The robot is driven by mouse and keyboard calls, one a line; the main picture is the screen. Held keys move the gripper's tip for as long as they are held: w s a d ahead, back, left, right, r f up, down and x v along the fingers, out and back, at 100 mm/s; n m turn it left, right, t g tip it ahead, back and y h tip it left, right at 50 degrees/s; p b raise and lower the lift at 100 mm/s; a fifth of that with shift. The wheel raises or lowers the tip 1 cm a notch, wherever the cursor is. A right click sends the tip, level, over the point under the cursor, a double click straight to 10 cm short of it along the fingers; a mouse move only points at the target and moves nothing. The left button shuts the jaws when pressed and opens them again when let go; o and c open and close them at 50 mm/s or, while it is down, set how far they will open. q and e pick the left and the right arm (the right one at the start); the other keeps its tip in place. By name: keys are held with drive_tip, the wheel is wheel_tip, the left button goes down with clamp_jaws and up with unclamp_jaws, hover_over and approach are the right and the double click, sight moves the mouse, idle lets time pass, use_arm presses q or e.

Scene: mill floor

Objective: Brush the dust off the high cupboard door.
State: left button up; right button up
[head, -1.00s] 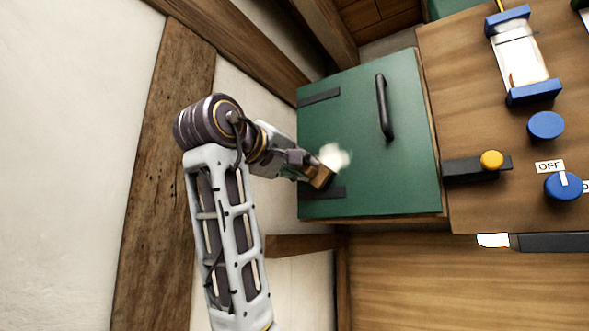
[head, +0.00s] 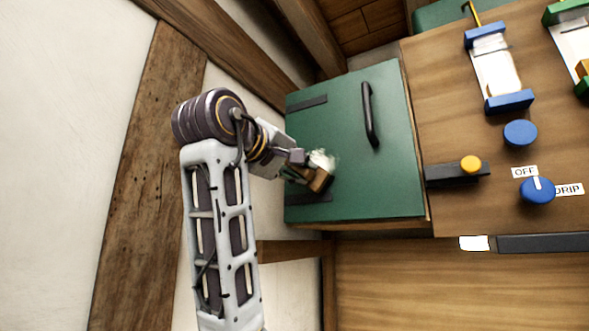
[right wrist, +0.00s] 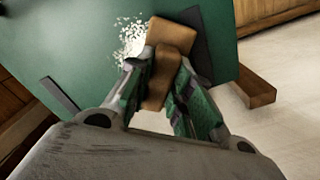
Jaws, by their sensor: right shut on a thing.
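The green cupboard door (head: 350,150) has a black bar handle (head: 370,115) and dark hinge straps, and looks shut. A pale, speckled patch of dust (head: 323,158) lies on it near its lower left; the patch also shows in the right wrist view (right wrist: 132,36). My right gripper (head: 299,173) is shut on a brown wooden brush (head: 319,181), which also shows between the fingers in the right wrist view (right wrist: 160,75). The brush is right beside the dust, close against the door; I cannot tell whether it touches. Its bristles are hidden. My left gripper is out of view.
Right of the door is a wooden panel (head: 440,110) with a blue knob (head: 520,133), a blue dial (head: 537,190) marked OFF and DRIP, a yellow-knobbed slider (head: 470,164) and a blue-capped glass (head: 495,75). A timber post (head: 150,170) and pale wall stand left.

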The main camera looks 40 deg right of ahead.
drive_tip(key=shift+s+d+b, duration=0.35)
drive_tip(key=shift+s, duration=0.35)
drive_tip(key=shift+s+d+b, duration=0.3)
drive_tip(key=shift+s, duration=0.35)
drive_tip(key=shift+s+d+b, duration=0.35)
drive_tip(key=shift+s+b, duration=0.05)
drive_tip(key=shift+s, duration=0.45)
drive_tip(key=shift+s+d+b, duration=0.3)
drive_tip(key=shift+s+b, duration=0.05)
drive_tip(key=shift+s, duration=0.45)
drive_tip(key=shift+r, duration=0.1)
drive_tip(key=shift+r+p, duration=0.55)
drive_tip(key=shift+r, duration=0.15)
drive_tip(key=shift+w, duration=0.1)
drive_tip(key=shift+w+a+p, duration=0.2)
drive_tip(key=shift+w+a, duration=0.15)
drive_tip(key=shift+w, duration=0.45)
drive_tip(key=shift+w+a+p, duration=0.2)
drive_tip(key=shift+w+a, duration=0.1)
drive_tip(key=shift+w, duration=0.5)
